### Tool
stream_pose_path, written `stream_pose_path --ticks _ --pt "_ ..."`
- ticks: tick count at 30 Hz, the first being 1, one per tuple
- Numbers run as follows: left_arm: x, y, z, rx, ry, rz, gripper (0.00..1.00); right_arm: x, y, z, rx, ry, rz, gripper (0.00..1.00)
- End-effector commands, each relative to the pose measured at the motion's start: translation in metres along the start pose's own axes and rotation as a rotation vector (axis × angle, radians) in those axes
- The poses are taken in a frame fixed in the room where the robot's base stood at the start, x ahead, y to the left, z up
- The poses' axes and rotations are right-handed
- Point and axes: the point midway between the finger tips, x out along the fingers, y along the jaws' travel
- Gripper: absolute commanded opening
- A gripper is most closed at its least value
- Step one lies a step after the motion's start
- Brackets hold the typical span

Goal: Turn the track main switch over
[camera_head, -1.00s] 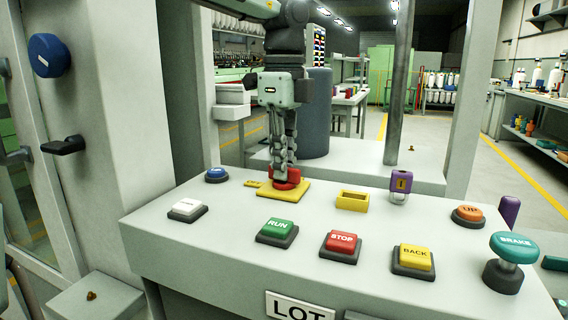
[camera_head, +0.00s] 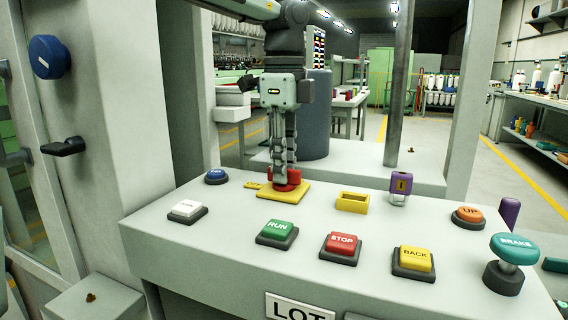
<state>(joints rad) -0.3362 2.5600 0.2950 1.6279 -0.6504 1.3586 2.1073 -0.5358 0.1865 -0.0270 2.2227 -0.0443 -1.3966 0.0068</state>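The main switch is a red rotary handle (camera_head: 296,177) on a square yellow plate (camera_head: 290,193) at the back of the grey sloping console. My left gripper (camera_head: 280,178) points straight down at it from above. Its fingers are close together with the red handle between them, and red shows on both sides of the fingertips. The middle of the handle is hidden by the fingers. My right gripper is not in view.
The grey console (camera_head: 230,235) bears a blue button (camera_head: 216,175), white button (camera_head: 187,208), green RUN (camera_head: 277,229), red STOP (camera_head: 341,243), yellow BACK (camera_head: 415,257), orange UP (camera_head: 468,214) and teal BRAKE knob (camera_head: 514,247). A yellow holder (camera_head: 352,202) and purple padlock (camera_head: 400,186) stand right of the switch.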

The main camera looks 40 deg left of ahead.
Motion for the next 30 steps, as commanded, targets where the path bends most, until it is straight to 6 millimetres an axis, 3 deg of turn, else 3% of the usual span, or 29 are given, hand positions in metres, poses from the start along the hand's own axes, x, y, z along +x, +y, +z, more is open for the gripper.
stream_pose_path --ticks 9,13,24,30 --pt "0.0 0.0 0.0 0.001 0.0 0.0 0.31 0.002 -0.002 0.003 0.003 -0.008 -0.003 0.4" --pt "-0.009 -0.001 0.0 0.001 0.001 -0.002 0.31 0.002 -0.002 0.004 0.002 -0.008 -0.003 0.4" --pt "-0.083 -0.001 0.0 0.001 0.002 -0.003 0.31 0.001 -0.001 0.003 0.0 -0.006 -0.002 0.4" --pt "-0.111 -0.001 0.0 0.001 0.001 -0.001 0.31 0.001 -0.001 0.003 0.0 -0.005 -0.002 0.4"
